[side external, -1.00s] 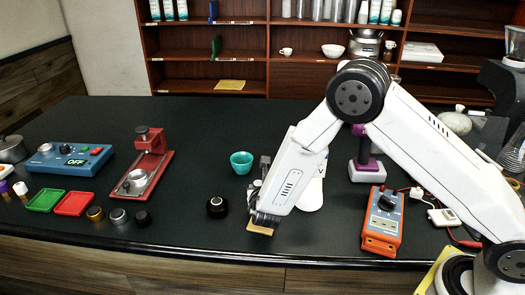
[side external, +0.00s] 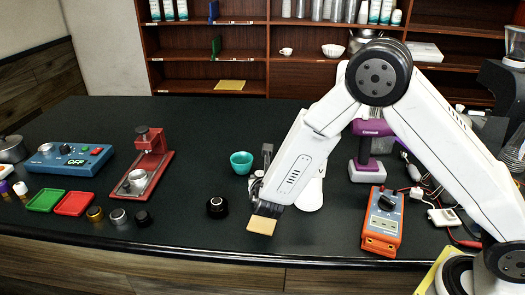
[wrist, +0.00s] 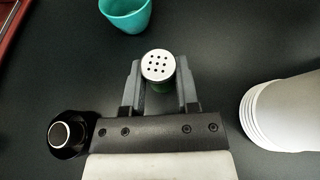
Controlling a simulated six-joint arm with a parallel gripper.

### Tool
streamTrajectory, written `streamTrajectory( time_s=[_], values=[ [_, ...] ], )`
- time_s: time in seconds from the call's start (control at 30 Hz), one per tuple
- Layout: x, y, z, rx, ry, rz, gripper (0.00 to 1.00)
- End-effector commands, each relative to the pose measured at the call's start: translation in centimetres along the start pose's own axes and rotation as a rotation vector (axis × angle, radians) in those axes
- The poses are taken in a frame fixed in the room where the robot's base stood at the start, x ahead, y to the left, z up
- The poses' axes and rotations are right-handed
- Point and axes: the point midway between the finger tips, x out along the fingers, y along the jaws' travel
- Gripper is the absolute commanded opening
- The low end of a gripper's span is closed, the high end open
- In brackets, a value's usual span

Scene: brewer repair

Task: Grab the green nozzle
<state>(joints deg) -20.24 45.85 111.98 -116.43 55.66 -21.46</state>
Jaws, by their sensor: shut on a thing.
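The green nozzle (wrist: 158,75) shows in the wrist view, with a round silver top pierced by several small holes and a little green below it. My gripper (wrist: 158,88) has a grey finger on each side of it and is shut on it. In the side external view my gripper (side external: 258,188) is at the front middle of the counter, between the black round part and the white cups. I cannot make out the nozzle clearly there. Its lower part is hidden by the gripper in the wrist view.
A black round part (side external: 217,207) stands left of my gripper. A teal cup (side external: 241,162) stands behind it. Stacked white cups (wrist: 282,112) are close on the right. An orange meter (side external: 383,222) and a purple tool (side external: 366,160) are farther right. A red stand (side external: 150,160) is left.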

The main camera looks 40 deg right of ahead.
Motion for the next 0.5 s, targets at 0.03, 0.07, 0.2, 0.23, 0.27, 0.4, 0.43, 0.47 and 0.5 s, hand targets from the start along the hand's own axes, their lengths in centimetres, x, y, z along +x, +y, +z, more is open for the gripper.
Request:
streamTrajectory(
  time_s=[0.03, 0.07, 0.2, 0.23, 0.27, 0.4, 0.43, 0.47, 0.5],
  values=[
    [-0.6, -0.2, 0.5, 0.001, -0.002, 0.001, 0.0],
    [-0.9, -0.4, 0.7, 0.001, -0.002, 0.002, 0.0],
    [-2.6, -1.2, 1.9, 0.001, -0.003, 0.002, 0.0],
    [-2.9, -1.4, 2.1, 0.001, -0.003, 0.002, 0.0],
    [-3.3, -1.6, 2.3, 0.001, -0.003, 0.002, 0.0],
    [-5.0, -2.5, 3.4, 0.002, -0.003, 0.002, 0.0],
    [-5.3, -2.6, 3.6, 0.002, -0.003, 0.002, 0.0],
    [-5.8, -2.9, 3.7, 0.001, -0.002, 0.003, 0.0],
    [-6.4, -3.4, 3.7, 0.0, -0.002, 0.003, 0.0]
  ],
)
